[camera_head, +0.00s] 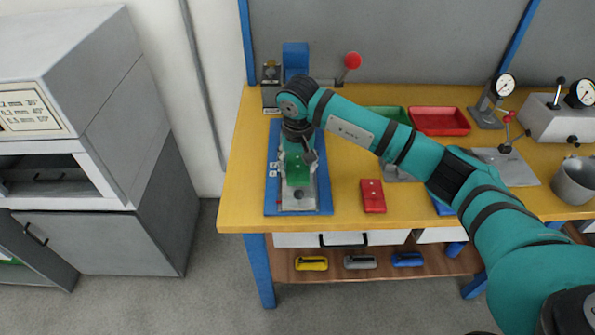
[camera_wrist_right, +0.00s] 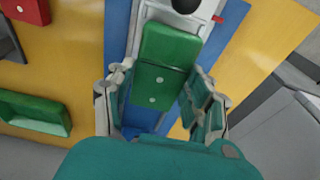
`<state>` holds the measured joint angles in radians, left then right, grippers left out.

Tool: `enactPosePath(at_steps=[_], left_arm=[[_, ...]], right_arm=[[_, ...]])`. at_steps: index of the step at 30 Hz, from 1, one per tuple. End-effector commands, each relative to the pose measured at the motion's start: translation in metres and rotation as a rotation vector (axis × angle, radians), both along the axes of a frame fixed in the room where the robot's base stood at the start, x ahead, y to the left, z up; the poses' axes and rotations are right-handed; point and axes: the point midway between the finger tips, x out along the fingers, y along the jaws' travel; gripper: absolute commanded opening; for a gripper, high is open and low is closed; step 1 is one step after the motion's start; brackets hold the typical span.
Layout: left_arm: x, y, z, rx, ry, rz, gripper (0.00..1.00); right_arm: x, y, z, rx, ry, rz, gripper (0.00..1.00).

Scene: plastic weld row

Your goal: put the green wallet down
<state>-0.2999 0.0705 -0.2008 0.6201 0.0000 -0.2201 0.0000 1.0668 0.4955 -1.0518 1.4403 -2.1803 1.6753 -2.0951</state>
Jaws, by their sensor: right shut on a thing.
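My right gripper (camera_head: 298,150) points down over the grey fixture (camera_head: 298,203) on the blue board (camera_head: 325,200) at the left end of the bench. It is shut on the green wallet (camera_head: 297,170). In the right wrist view, the green wallet (camera_wrist_right: 170,45) lies between the two fingers (camera_wrist_right: 160,100), lined up lengthwise with the fixture. I cannot tell whether its underside touches the fixture. My left gripper is not in view.
A red wallet (camera_head: 373,196) lies right of the board. Behind it are a green tray (camera_head: 388,112) and a red tray (camera_head: 440,121). A red-knobbed lever (camera_head: 352,62) stands behind the fixture. A grey pot (camera_head: 574,181) and gauge devices (camera_head: 492,105) are at the right.

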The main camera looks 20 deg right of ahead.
Motion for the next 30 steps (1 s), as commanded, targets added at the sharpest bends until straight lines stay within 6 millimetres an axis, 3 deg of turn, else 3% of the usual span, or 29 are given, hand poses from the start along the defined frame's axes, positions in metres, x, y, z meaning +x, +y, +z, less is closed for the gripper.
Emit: enactPosePath(at_steps=[6,17,18,21,24,30], left_arm=[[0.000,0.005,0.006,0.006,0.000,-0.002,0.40],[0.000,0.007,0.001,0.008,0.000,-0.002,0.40],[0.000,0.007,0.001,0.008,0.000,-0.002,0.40],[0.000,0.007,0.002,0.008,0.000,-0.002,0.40],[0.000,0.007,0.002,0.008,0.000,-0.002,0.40],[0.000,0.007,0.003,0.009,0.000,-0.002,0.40]], right_arm=[[-0.001,0.000,-0.029,0.001,0.003,0.000,0.20],[0.000,0.000,-0.036,0.000,0.000,0.001,0.20],[0.000,0.000,-0.036,-0.001,0.000,0.001,0.53],[-0.001,0.000,-0.035,0.000,0.000,0.001,0.66],[-0.001,0.000,-0.035,0.000,0.001,0.001,0.75],[-0.001,0.000,-0.035,0.000,0.001,0.001,0.75]])
